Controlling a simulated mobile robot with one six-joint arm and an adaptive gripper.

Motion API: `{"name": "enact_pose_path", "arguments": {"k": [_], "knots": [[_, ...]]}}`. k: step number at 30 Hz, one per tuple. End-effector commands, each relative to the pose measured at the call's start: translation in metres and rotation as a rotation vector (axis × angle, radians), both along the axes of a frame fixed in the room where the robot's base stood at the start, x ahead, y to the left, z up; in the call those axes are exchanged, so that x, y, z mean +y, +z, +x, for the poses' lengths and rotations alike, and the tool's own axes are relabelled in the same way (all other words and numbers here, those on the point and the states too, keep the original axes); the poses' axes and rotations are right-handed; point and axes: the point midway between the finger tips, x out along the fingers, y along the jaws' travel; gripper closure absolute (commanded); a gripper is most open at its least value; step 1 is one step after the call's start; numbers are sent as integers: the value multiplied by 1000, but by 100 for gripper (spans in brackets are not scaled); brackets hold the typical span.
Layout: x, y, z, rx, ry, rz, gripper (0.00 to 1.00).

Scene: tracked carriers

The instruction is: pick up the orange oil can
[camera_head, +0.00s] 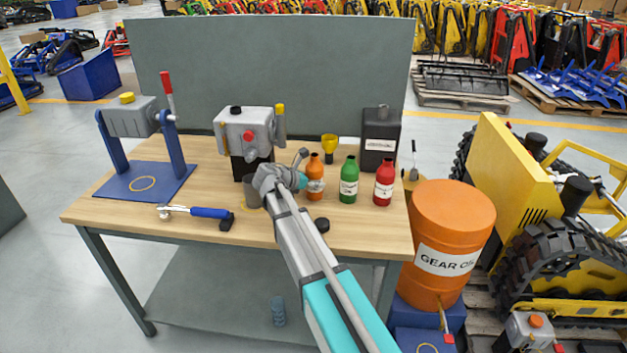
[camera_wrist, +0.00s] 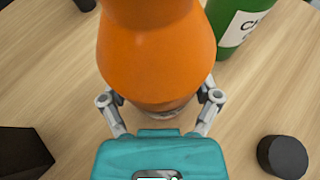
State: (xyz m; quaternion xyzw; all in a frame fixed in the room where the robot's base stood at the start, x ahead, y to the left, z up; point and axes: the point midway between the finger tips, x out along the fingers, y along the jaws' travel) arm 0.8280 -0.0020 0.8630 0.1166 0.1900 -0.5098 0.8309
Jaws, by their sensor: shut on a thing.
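The orange oil can (camera_head: 315,172) is a bottle with a narrow neck and a pale label, upright at the table's middle, left of the green bottle. In the wrist view the orange can (camera_wrist: 155,50) fills the upper middle. My gripper (camera_wrist: 160,98) is shut on it, with one finger on each side of its body. In the head view my gripper (camera_head: 303,181) reaches it from the front left. The can's base seems to be at the tabletop; I cannot tell whether it touches.
On the wooden table (camera_head: 265,228), a green bottle (camera_head: 349,181) and a red bottle (camera_head: 384,183) stand close on the right. A black can (camera_head: 380,140) and a yellow funnel (camera_head: 329,145) are behind. A grey machine (camera_head: 244,130) is left, a black cap (camera_head: 322,225) in front.

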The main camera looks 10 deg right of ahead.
Motion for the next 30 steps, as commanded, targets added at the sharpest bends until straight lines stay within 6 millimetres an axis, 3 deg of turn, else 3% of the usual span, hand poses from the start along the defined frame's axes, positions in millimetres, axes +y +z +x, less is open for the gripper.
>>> {"name": "enact_pose_path", "arguments": {"k": [16,26,30], "knots": [[0,8,0,0,0,0,81],[0,36,0,0,0,-1,81],[10,52,-10,0,1,0,81]]}}
